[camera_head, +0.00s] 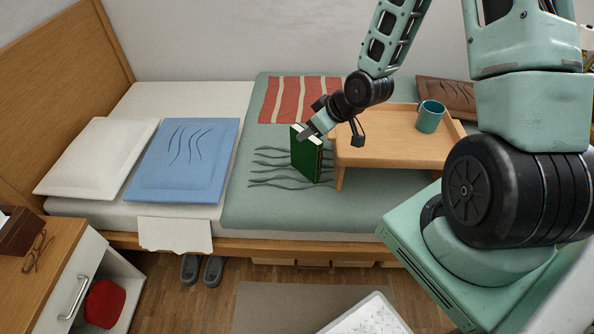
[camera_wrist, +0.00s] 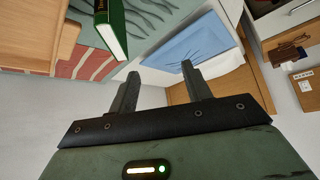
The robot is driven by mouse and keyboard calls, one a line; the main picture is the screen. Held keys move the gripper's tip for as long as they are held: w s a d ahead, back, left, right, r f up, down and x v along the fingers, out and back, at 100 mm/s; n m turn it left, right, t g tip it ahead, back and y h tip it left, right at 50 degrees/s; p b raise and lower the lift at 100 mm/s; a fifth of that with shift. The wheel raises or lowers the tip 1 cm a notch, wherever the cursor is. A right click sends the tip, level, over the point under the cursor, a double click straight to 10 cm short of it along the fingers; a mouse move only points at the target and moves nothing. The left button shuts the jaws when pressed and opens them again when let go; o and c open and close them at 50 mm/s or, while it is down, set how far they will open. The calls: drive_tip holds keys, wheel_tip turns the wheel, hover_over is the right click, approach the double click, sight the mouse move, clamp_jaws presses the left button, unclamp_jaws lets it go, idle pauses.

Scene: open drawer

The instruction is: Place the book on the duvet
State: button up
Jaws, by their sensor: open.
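The dark green book (camera_head: 309,161) stands upright on the green duvet (camera_head: 245,190), close to the left side of the wooden bed tray. In the wrist view, the book (camera_wrist: 113,30) shows its pale page edge and part of its cover at the upper left, outside my fingers. My gripper (camera_head: 308,132) is at the book's top edge in the head view and hides a part of it. In the wrist view, my gripper (camera_wrist: 160,72) is open, with nothing between its fingers. Whether it touches the book cannot be told.
The wooden bed tray (camera_head: 370,152) carries a teal mug (camera_head: 431,117). A red striped cloth (camera_head: 300,98) lies behind the book. A blue pillow (camera_head: 182,160) and a white pillow (camera_head: 98,158) lie left. The front left of the duvet is free.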

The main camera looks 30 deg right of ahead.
drive_tip(key=s+a+r+n+g+h, duration=0.1)
drive_tip(key=s+a+r+g, duration=0.1)
drive_tip(key=s+a+r, duration=0.45)
drive_tip(key=s+a+r+n+g, duration=0.15)
drive_tip(key=s+a+r, duration=0.25)
drive_tip(key=a, duration=0.5)
drive_tip(key=s+a+r+g, duration=0.1)
drive_tip(key=s+a+r, duration=0.1)
drive_tip(key=s, duration=0.2)
drive_tip(key=s+a+r+g, duration=0.1)
drive_tip(key=s+r, duration=0.1)
drive_tip(key=s, duration=0.3)
drive_tip(key=s+a+r+g+h, duration=0.1)
drive_tip(key=s+a+r, duration=0.1)
drive_tip(key=s, duration=0.3)
drive_tip(key=shift+a+r+n, duration=0.3)
drive_tip(key=shift+r+n, duration=0.15)
